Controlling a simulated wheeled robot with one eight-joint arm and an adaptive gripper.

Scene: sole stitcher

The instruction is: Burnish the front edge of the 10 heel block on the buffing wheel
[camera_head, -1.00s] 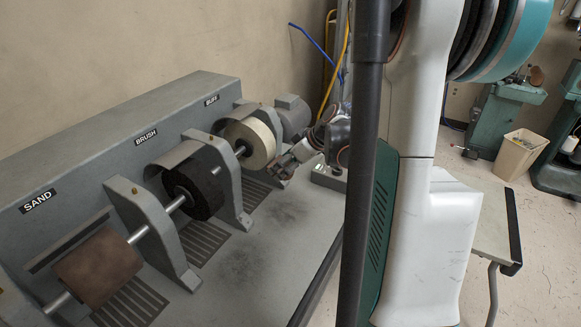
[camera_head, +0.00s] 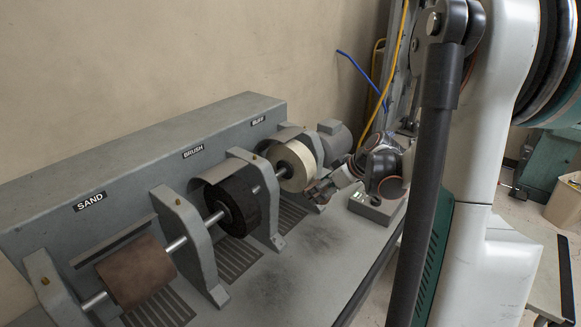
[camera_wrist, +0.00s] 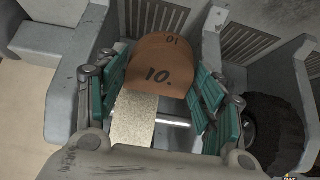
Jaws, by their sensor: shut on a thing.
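The 10 heel block (camera_wrist: 160,68) is a brown block marked "10." in the wrist view. It sits between the green-padded fingers of my gripper (camera_wrist: 163,80), which are shut on it. The cream buffing wheel (camera_wrist: 133,118) shows just below the block's lower edge in the wrist view; I cannot tell whether they touch. In the head view, the buffing wheel (camera_head: 292,163) is under the BUFF label at the far end of the machine. My gripper (camera_head: 318,191) is at its right front side there, and the block is too small to make out clearly.
The black brush wheel (camera_head: 238,203) and brown sanding drum (camera_head: 136,272) share the shaft, with grey guard brackets (camera_head: 190,240) between them. A grey motor (camera_head: 335,142) stands beyond the buffing wheel. A control box (camera_head: 376,208) is right of my gripper. The bench front is clear.

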